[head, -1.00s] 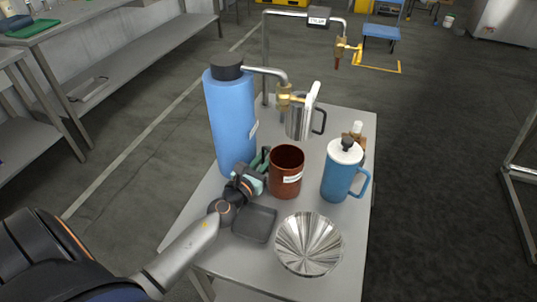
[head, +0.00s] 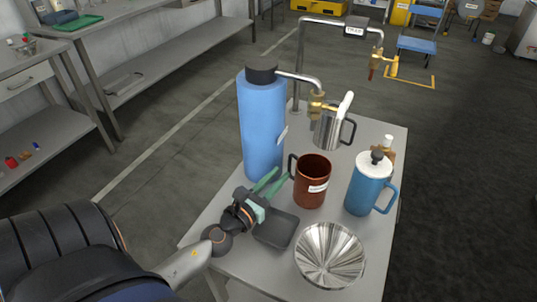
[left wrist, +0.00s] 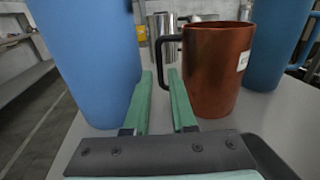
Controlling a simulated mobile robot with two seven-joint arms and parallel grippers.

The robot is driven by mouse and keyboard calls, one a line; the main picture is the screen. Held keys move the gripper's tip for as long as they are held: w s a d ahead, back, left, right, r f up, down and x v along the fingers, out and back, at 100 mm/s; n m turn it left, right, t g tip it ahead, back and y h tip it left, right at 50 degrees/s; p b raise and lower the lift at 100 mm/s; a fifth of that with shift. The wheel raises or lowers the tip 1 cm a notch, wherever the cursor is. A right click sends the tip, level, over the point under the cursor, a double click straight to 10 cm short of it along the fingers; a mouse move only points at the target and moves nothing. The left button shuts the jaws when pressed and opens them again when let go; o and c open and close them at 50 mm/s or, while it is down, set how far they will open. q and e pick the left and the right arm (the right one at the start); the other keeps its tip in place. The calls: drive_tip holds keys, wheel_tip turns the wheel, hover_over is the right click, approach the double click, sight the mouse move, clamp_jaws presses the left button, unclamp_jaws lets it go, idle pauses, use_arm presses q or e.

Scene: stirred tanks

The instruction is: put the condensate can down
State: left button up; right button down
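A copper-brown can (head: 311,180) with a dark handle and a white label too small to read stands upright on the grey table (head: 222,232). It also shows in the left wrist view (left wrist: 214,72), its handle pointing left, just beyond the fingers. My left gripper (head: 273,180) is open and empty, left of the can and close to its handle, apart from it. In the left wrist view its green fingers (left wrist: 160,85) are spread with a gap between them. My right gripper is not in view.
A blue cylinder (head: 261,125) with a pipe and tap stands left of the can. A steel jug (head: 328,130) is behind, a blue lidded jug (head: 368,185) right. A dark tray (head: 276,229) and shiny bowl (head: 330,256) are in front.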

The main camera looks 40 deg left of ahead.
use_arm(q)
drive_tip(key=shift+s+f+b, duration=0.1)
drive_tip(key=shift+s+b, duration=0.3)
drive_tip(key=shift+s, duration=0.75)
drive_tip(key=shift+s+d, duration=0.1)
drive_tip(key=shift+s, duration=0.5)
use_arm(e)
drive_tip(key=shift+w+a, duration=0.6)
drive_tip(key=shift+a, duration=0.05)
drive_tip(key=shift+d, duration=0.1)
